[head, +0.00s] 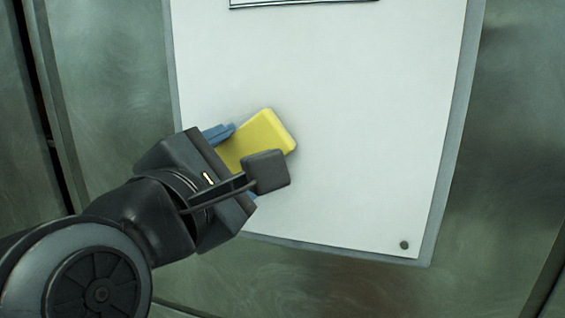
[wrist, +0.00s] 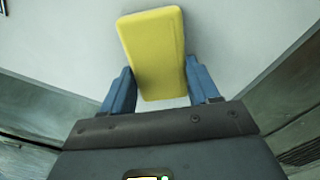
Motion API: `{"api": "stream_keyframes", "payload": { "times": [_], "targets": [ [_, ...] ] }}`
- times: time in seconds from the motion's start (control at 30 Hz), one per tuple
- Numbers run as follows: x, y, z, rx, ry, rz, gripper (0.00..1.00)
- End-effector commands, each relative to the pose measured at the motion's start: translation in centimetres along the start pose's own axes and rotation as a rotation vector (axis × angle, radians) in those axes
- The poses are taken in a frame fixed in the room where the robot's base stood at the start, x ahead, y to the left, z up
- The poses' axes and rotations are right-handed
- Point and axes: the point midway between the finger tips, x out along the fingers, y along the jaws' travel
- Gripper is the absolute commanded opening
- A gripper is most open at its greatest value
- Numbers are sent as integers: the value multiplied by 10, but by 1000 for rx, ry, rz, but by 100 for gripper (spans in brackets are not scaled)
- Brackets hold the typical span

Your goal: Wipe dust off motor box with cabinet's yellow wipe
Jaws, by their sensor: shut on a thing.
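The yellow wipe (head: 266,138) is a block-shaped pad in the middle of the head view. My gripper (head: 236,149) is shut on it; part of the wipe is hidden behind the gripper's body. In the wrist view the wipe (wrist: 155,52) sits between the two blue fingers (wrist: 160,92) and sticks out beyond them. Its far end is in front of a pale panel (head: 350,120). I cannot tell whether it touches the panel. The panel looks clean where it shows, and I cannot tell whether it belongs to the motor box.
The panel has a grey edge and a small dark screw (head: 404,245) at its lower right. A dark-framed label (head: 300,2) shows at the top. Green-grey metal surfaces (head: 105,90) lie on both sides, with a dark vertical gap at the far left.

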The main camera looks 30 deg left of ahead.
Motion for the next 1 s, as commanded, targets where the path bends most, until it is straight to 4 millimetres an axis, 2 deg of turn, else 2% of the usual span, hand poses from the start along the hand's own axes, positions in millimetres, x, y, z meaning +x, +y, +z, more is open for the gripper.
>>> {"api": "stream_keyframes", "payload": {
  "times": [0.27, 0.8, 1.0],
  "targets": [
    [-1, 0, 0, 0, 0, 0, 27],
    [-48, 0, 0, 0, 0, 0, 27],
    [-60, 0, 0, 1, 0, 1, 27]
  ]
}}
